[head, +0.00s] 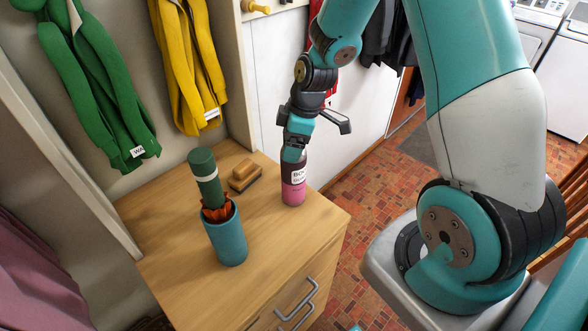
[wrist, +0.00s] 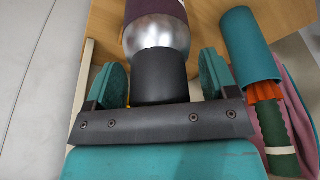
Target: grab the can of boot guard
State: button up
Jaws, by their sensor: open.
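The can of boot guard (head: 293,191) stands upright on the wooden cabinet top, near its back right edge. It has a pink lower part, a white label and a dark upper part. In the wrist view its dark purple body, silver shoulder and black cap (wrist: 160,80) show. My gripper (head: 294,152) is at the top of the can and hides its upper end in the head view. In the wrist view my gripper (wrist: 164,78) is open, with one teal finger pad on each side of the cap and a gap visible beside it.
A teal holder (head: 227,240) with a green umbrella (head: 204,176) stands left of the can on the cabinet top (head: 180,268). A wooden brush (head: 245,175) lies between them, farther back. A white wall panel rises close behind the can. The cabinet's front right top is clear.

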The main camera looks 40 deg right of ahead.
jog(key=c, duration=1.3)
grip_shut()
jog(key=shift+w+r, duration=0.1)
